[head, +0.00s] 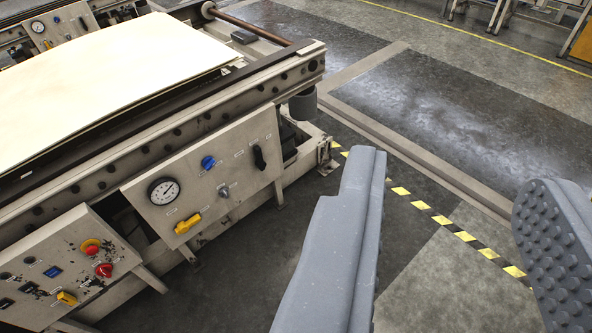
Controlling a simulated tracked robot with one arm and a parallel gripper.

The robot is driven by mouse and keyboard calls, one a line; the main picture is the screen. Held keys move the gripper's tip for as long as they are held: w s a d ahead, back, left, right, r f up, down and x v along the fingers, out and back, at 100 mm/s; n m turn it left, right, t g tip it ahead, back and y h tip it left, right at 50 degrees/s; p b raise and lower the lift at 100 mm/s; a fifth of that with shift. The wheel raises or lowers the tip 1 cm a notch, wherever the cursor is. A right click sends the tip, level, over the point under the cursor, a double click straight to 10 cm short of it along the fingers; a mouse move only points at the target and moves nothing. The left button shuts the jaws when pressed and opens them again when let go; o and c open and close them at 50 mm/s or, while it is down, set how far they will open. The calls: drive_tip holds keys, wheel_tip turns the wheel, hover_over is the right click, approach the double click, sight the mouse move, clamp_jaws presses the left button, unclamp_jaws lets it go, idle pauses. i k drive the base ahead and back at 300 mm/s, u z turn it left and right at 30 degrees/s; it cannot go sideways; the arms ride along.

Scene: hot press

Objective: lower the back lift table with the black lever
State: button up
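The black lever (259,157) sits at the right end of a grey control panel (230,140) on the side of the lift table (160,145). It stands roughly upright, leaning slightly. A pale sheet stack (110,70) lies on top of the table. My gripper (445,215) is open in the lower right, with its grey fingers wide apart and nothing between them. It is to the right of the lever and apart from it. The near finger hides part of the floor; the lever is in plain view.
The panel also carries a gauge (163,191), a blue knob (208,162) and a yellow handle (188,223). A second panel (60,270) with red and yellow controls juts out at lower left. Open floor with yellow-black tape (420,205) lies to the right.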

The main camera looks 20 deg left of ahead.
sight(260, 163)
drive_tip(key=z, duration=0.55)
drive_tip(key=i, duration=1.4)
drive_tip(key=u, duration=1)
drive_tip(key=i, duration=0.5)
drive_tip(key=u, duration=0.35)
